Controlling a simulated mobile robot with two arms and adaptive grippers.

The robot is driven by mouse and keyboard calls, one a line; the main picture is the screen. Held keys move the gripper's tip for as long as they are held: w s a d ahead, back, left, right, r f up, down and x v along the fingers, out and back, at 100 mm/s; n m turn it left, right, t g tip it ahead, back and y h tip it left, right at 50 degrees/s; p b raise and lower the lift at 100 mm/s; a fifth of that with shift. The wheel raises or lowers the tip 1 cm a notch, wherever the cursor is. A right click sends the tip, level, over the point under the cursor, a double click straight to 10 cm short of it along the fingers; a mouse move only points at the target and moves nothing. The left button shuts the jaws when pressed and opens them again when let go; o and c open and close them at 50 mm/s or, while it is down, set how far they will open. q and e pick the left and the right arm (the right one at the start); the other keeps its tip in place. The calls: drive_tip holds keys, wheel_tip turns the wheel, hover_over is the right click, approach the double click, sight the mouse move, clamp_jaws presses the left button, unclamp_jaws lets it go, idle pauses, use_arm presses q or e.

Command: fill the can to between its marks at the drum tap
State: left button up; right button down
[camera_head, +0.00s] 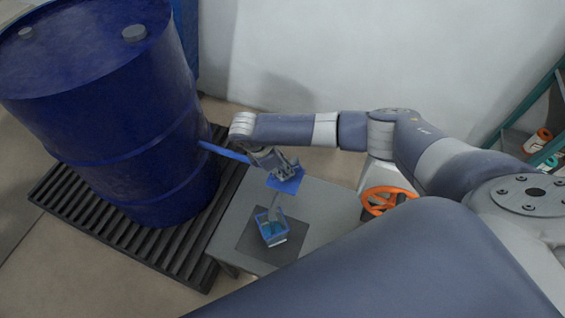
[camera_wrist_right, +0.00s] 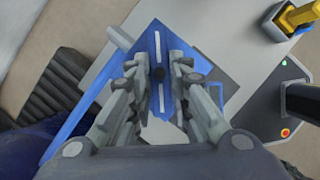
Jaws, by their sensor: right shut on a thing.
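The blue drum (camera_head: 115,110) stands upright at the left. A blue bar (camera_head: 224,152) runs from its side towards a blue plate (camera_head: 288,184) above the small table. The plate, with two white slots, also shows in the wrist view (camera_wrist_right: 185,48). My right gripper (camera_head: 281,170) is at this plate, shut on a small dark knob (camera_wrist_right: 158,74). Below, the can (camera_head: 272,231), a clear box with blue edges and blue inside, stands upright. A pale grey spout or stream (camera_head: 277,204) reaches down to it; I cannot tell which. Its marks are too small to read. My left gripper is out of view.
The can stands on a dark square mat (camera_head: 290,248) on the grey table (camera_head: 325,205). A dark slatted grate (camera_head: 175,262) lies under the drum. An orange handwheel (camera_head: 385,201) is right of the table. A green shelf (camera_head: 515,125) stands at far right.

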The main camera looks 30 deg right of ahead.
drive_tip(key=shift+n, duration=0.4)
drive_tip(key=c, duration=1.5)
unclamp_jaws()
drive_tip(key=v, duration=1.2)
drive_tip(key=shift+s, duration=0.15)
